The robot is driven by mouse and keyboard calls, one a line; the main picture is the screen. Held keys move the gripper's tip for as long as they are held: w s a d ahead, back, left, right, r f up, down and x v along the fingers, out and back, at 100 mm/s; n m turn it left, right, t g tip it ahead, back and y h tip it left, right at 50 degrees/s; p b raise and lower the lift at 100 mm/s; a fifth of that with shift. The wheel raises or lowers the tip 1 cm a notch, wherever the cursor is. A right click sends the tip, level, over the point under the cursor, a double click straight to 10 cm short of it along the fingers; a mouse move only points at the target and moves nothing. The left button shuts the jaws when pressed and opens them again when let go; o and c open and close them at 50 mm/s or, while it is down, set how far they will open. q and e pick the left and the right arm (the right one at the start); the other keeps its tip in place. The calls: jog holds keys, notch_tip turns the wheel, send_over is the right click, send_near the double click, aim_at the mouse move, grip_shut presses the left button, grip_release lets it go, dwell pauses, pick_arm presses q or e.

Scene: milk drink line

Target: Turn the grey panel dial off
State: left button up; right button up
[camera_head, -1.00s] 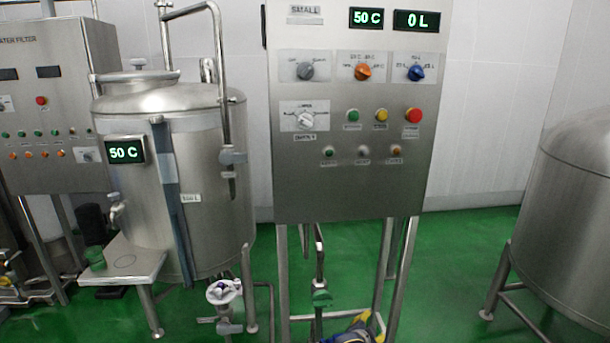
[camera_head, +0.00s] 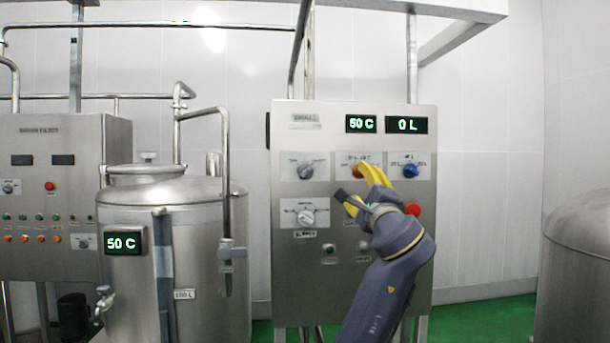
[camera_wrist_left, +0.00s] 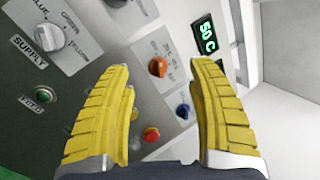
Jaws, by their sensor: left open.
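The grey dial (camera_head: 306,171) is on a white plate at the upper left of the steel control panel (camera_head: 345,285). Its knob looks turned at a slant; the plate's small lettering is too blurred to read. In the left wrist view, a piece of a grey knob (camera_wrist_left: 117,3) at the top edge seems to be this dial, mostly cut off. My left gripper (camera_head: 358,188) is open with nothing between its yellow fingers, in front of the panel, right of and slightly below the grey dial. My right gripper is not in view.
An orange dial (camera_wrist_left: 158,67), a blue dial (camera_head: 410,170) and a white supply dial (camera_head: 307,217) are close by. A red button (camera_wrist_left: 151,134) is below the blue dial. The displays read 50 C (camera_head: 361,124) and 0 L (camera_head: 407,125). A steel tank (camera_head: 205,265) stands left.

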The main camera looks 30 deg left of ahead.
pick_arm(q)
jog(key=s+a+f+g+y, duration=0.1)
jog(key=s+a+g+y, duration=0.25)
jog(key=s, duration=0.25)
jog(key=m+g, duration=0.1)
jog(key=m, duration=0.1)
send_near(306, 171)
jog(key=shift+h, duration=0.35)
jog(key=x, duration=1)
jog(key=shift+w+a+r, duration=0.1)
jog(key=shift+a+r, duration=0.15)
jog(key=c, duration=1.2)
